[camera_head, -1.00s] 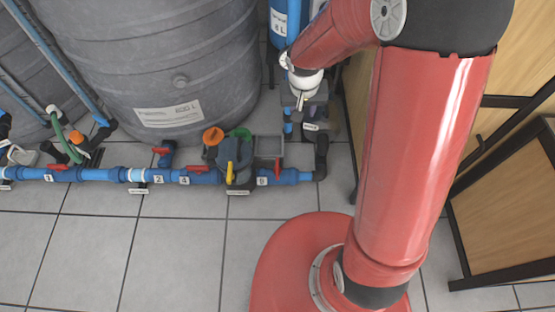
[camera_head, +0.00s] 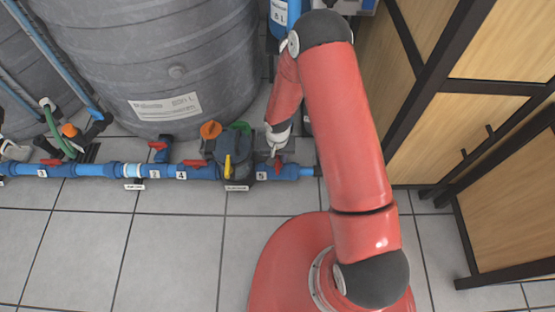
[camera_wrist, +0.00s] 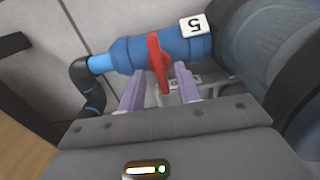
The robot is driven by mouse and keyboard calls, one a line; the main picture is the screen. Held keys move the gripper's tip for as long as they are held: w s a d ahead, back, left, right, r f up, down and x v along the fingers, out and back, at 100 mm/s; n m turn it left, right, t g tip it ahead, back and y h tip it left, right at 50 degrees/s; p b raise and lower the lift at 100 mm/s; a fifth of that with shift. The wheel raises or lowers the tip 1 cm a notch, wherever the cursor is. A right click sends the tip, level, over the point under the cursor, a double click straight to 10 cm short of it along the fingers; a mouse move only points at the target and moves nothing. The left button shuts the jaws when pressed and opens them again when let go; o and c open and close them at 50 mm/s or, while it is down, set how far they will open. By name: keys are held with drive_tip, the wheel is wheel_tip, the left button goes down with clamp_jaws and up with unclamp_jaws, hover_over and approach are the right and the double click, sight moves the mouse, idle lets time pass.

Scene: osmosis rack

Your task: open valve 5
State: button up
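Valve 5 is on the blue pipe, with a white "5" label (camera_head: 261,176) that appears upside down in the wrist view (camera_wrist: 194,26). Its red handle (camera_wrist: 158,62) appears to lie across the blue valve body (camera_wrist: 190,48). My gripper (camera_wrist: 158,70) is open, with one pale finger on each side of the handle's near end. I cannot tell whether either finger touches it. In the head view, my gripper (camera_head: 276,150) is over the valve and partly hides the handle.
A dark pump (camera_head: 236,160) with orange and green caps stands just left of valve 5. Other red-handled valves (camera_head: 195,163) sit farther left. A large grey tank (camera_head: 170,60) stands behind. Wooden cabinets (camera_head: 430,130) are on the right. The tiled floor in front is clear.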

drive_tip(key=shift+f, duration=0.75)
clamp_jaws()
